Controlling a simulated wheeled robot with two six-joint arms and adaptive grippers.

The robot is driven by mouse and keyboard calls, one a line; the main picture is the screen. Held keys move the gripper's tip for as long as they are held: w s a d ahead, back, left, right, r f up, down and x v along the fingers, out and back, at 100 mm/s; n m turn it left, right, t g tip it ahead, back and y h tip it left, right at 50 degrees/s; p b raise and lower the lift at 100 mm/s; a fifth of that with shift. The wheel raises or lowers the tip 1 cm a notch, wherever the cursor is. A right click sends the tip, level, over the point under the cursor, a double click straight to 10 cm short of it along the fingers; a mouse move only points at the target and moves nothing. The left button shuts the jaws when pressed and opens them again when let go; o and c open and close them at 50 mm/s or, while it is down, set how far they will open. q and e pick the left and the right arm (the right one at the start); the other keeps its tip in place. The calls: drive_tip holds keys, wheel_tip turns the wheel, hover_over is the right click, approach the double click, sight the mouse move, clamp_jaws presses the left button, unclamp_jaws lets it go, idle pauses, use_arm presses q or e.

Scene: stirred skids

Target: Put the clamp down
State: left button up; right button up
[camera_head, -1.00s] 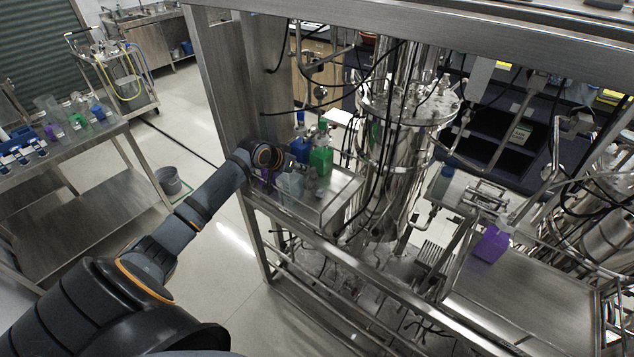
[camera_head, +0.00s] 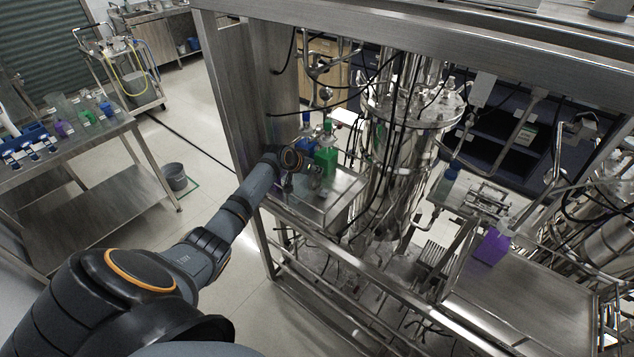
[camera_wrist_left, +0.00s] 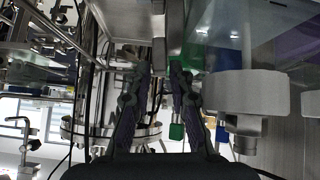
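My left gripper (camera_head: 314,168) is over the small steel shelf (camera_head: 337,203), close beside the green bottle (camera_head: 326,160). In the left wrist view the two dark fingers of this gripper (camera_wrist_left: 160,75) stand a little apart. Grey metal and background show between them, and I cannot tell whether anything is gripped. I cannot make out the clamp for certain in either view. My right gripper is not in view.
A blue-capped bottle (camera_head: 306,128) stands behind the green bottle. The steel vessel (camera_head: 405,125) with hanging cables is right of the shelf. A purple container (camera_head: 491,246) stands on the right-hand tray (camera_head: 525,300). A side bench (camera_head: 85,140) holds bottles at left.

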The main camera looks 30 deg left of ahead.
use_arm(q)
clamp_jaws()
wheel_tip(320, 180, up, 18)
drive_tip(key=b, duration=0.4)
idle(0.3)
